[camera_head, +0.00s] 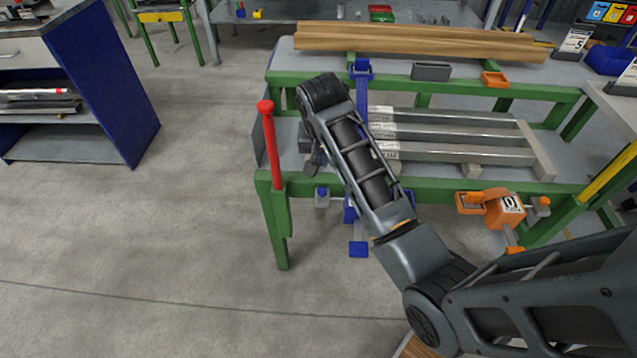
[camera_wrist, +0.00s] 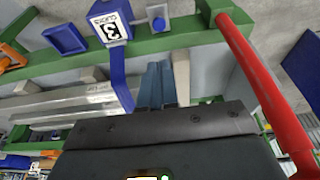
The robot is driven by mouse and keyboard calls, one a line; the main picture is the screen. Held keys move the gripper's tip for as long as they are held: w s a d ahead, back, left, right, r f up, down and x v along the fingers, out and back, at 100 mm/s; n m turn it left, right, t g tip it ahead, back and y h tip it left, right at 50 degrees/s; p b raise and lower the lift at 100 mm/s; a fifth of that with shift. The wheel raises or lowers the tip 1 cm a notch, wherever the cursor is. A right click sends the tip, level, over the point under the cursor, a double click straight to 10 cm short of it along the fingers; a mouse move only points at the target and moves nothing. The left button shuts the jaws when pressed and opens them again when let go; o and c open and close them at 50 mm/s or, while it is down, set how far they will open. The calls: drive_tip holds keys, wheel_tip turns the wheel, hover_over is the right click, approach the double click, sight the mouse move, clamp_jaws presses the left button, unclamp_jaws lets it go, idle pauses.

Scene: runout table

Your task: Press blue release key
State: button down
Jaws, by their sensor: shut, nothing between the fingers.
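A blue clamp body (camera_head: 350,207) hangs on the front green rail of the table, partly hidden behind my arm. It shows in the wrist view as a blue block with a white label (camera_wrist: 110,22). A small blue-grey knob block (camera_head: 322,198) is left of the body. My gripper (camera_head: 315,160) is shut and empty, pointing down above the table's left end, apart from the key. Its fingertips show in the wrist view (camera_wrist: 158,70).
A red upright lever (camera_head: 270,145) stands close at the left table corner. Metal bars (camera_head: 460,132) lie on the table right of my arm. An orange clamp (camera_head: 504,210) hangs on the rail at right. The floor in front is clear.

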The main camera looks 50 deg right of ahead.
approach(323, 190)
drive_tip(key=x, duration=0.5)
drive_tip(key=shift+w+d, duration=0.15)
drive_tip(key=shift+f, duration=0.75)
drive_tip(key=shift+f, duration=0.1)
